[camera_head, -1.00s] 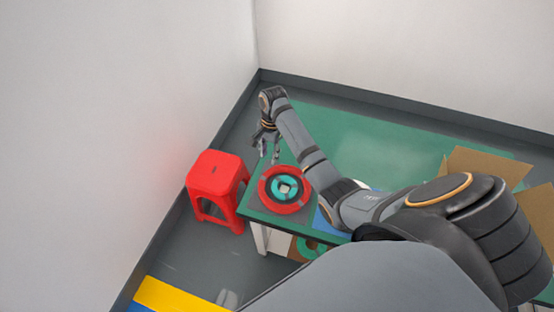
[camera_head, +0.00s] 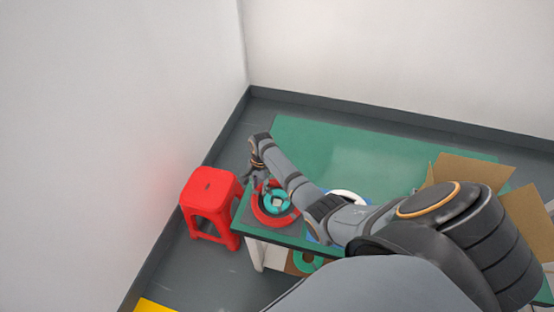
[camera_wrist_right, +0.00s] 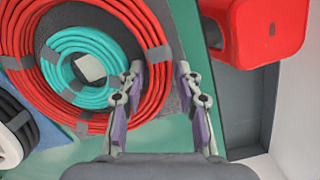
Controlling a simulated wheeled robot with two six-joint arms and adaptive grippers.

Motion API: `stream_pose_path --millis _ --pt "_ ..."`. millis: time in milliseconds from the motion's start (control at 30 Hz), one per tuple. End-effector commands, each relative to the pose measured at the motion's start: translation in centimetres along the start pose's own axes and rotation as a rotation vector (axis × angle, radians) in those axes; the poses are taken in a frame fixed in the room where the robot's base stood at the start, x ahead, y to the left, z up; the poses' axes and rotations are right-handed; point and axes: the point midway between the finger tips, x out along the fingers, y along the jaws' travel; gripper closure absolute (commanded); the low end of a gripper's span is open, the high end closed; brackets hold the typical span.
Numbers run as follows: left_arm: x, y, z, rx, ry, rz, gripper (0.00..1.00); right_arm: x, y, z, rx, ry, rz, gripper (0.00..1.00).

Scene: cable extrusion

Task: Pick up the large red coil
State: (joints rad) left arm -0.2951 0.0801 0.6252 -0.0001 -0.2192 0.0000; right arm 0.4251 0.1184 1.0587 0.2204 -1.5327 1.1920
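The large red coil (camera_head: 262,215) lies flat on the near left corner of the green table. It also shows in the right wrist view (camera_wrist_right: 38,92), bound with grey tape pieces. A smaller teal coil (camera_head: 277,203) sits inside its ring. My right gripper (camera_head: 252,182) is over the coil's left edge in the head view. In the wrist view its fingers (camera_wrist_right: 155,97) are open and spread, one over the ring and one just outside it, with the coil's right rim between them. Whether they touch the coil is unclear. My left gripper is not in view.
A red stool (camera_head: 210,190) stands close beside the table's left edge. A white coil (camera_head: 348,196) is partly hidden behind my right arm. An open cardboard box (camera_head: 525,215) stands at the right. The table's back (camera_head: 340,150) is clear.

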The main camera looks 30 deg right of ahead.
Motion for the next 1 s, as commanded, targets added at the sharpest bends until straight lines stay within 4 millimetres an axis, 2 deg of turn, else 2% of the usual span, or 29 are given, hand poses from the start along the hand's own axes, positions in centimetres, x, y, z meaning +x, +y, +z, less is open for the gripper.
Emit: stream_pose_path --millis 200,467,833,1000 --pt "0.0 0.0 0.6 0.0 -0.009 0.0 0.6 0.2 -0.1 0.0 -0.001 0.001 -0.002 0.65" --pt "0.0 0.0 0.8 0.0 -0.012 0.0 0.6 0.1 0.0 0.0 0.0 0.001 -0.002 0.99" --pt "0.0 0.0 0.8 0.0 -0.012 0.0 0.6 0.0 -0.1 0.0 0.0 0.001 -0.002 1.0" --pt "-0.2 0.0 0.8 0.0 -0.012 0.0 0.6 -1.6 -0.2 0.1 0.0 0.002 -0.004 1.0"
